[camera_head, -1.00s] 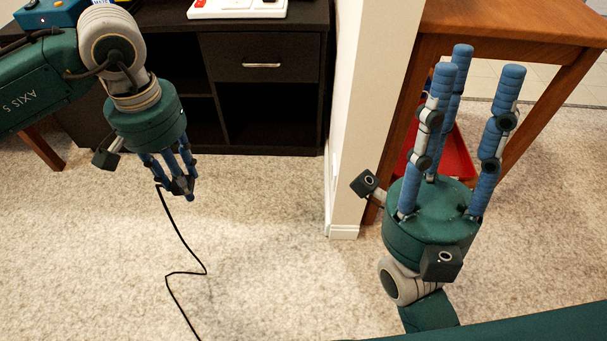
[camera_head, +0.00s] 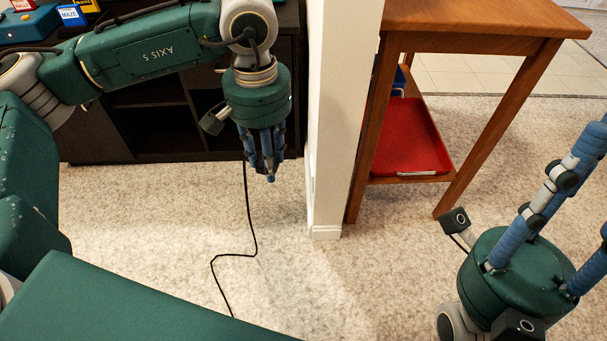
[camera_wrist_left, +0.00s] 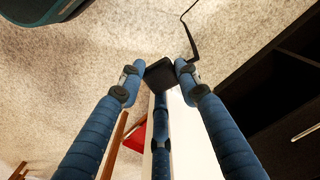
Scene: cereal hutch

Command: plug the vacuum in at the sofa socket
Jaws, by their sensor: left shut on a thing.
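My left gripper (camera_head: 266,168) points down in front of the dark cabinet, left of the white wall end, above the carpet. In the left wrist view its fingers close around a small black block, the plug (camera_wrist_left: 159,73). The black cord (camera_head: 248,205) hangs from the gripper and runs in a bend across the carpet toward the bottom; a bit of it also shows in the left wrist view (camera_wrist_left: 190,38). In the head view the fingers hide the plug. My right gripper (camera_head: 600,190) points up at the right edge, fingers spread and empty, partly cut off. I cannot make out the socket or vacuum.
The white wall end (camera_head: 330,130) stands close to the right of my left gripper. Right of it is a wooden table (camera_head: 470,45) with a red tray (camera_head: 410,140) on its lower shelf. The dark cabinet (camera_head: 140,125) is behind. The carpet (camera_head: 300,275) in the middle is open.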

